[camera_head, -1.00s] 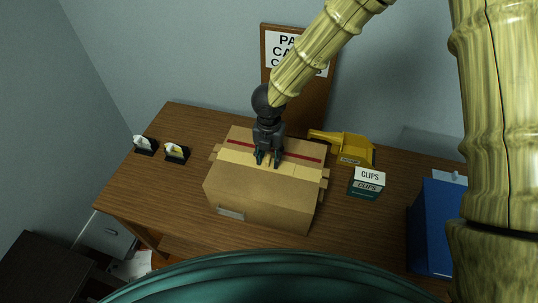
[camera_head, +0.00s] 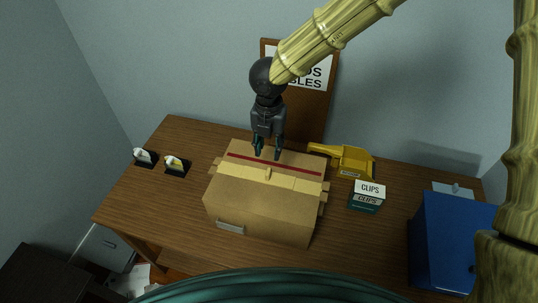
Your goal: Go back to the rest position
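My gripper (camera_head: 267,150) hangs from the bamboo-like arm above the back part of a brown cardboard-coloured box (camera_head: 262,217) on the wooden table. Its two dark fingers point down and stand apart with nothing seen between them. The box has a red stripe (camera_head: 275,165) along its top, a small knob (camera_head: 267,174) and a pale label on its front. The fingertips appear near the red stripe; whether they touch the top is hard to tell.
A yellow tool (camera_head: 350,160) and a clips box (camera_head: 367,196) sit right of the box. A blue bin (camera_head: 447,240) stands at the right. Two small black holders (camera_head: 177,166) are at the left. A board with a sign (camera_head: 305,110) stands behind, near my arm.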

